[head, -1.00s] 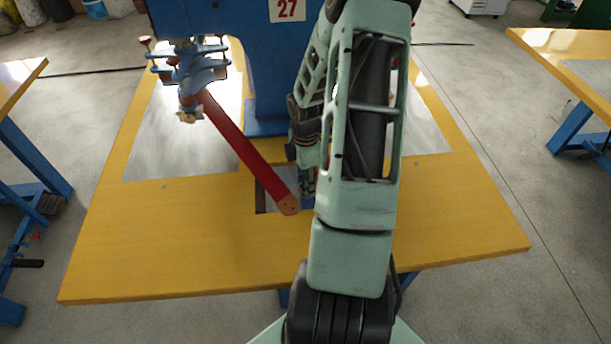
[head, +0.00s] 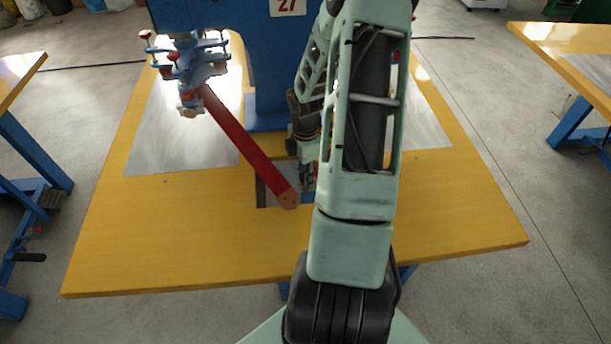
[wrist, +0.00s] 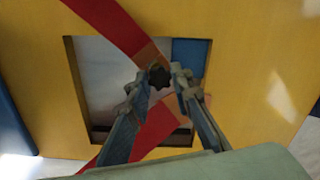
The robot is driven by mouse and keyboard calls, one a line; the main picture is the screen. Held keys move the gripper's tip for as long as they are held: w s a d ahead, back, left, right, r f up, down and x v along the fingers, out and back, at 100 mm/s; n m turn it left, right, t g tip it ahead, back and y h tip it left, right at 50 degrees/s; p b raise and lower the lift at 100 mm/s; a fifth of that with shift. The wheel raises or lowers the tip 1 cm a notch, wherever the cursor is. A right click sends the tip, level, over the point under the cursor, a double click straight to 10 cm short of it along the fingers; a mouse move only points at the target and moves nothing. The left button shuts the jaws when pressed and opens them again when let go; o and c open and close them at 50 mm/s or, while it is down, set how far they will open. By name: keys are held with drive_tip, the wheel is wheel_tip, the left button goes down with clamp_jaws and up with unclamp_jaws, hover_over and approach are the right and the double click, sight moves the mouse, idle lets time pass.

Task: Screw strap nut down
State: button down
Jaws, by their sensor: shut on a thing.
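The red strap (head: 243,140) runs from the blue clamp head down to the cut-out in the yellow table, its brown end (head: 290,199) at the near edge of the opening. In the wrist view the strap (wrist: 112,25) crosses the opening, and a second red strap piece (wrist: 155,128) shows below. My gripper (wrist: 165,80) is shut on a small dark knobbed nut (wrist: 158,75) where the strap ends meet. My arm hides most of the gripper in the head view. How far the nut is threaded cannot be told.
The yellow table (head: 160,235) has a rectangular opening (wrist: 95,70) under the gripper. A blue machine column (head: 262,60) with clamp arms (head: 190,62) stands behind it. Other yellow tables stand at left and right. The near tabletop is clear.

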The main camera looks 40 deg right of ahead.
drive_tip(key=m+b, duration=0.1)
drive_tip(key=m, duration=0.3)
drive_tip(key=shift+f+m, duration=0.1)
drive_tip(key=shift+m, duration=0.3)
drive_tip(key=m+b, duration=0.1)
drive_tip(key=m, duration=0.3)
drive_tip(key=shift+m, duration=0.3)
drive_tip(key=m+b, duration=0.1)
drive_tip(key=m, duration=0.4)
drive_tip(key=shift+m+b, duration=0.4)
drive_tip(key=m, duration=0.4)
drive_tip(key=c, duration=1.8)
unclamp_jaws()
drive_tip(key=shift+o, duration=0.2)
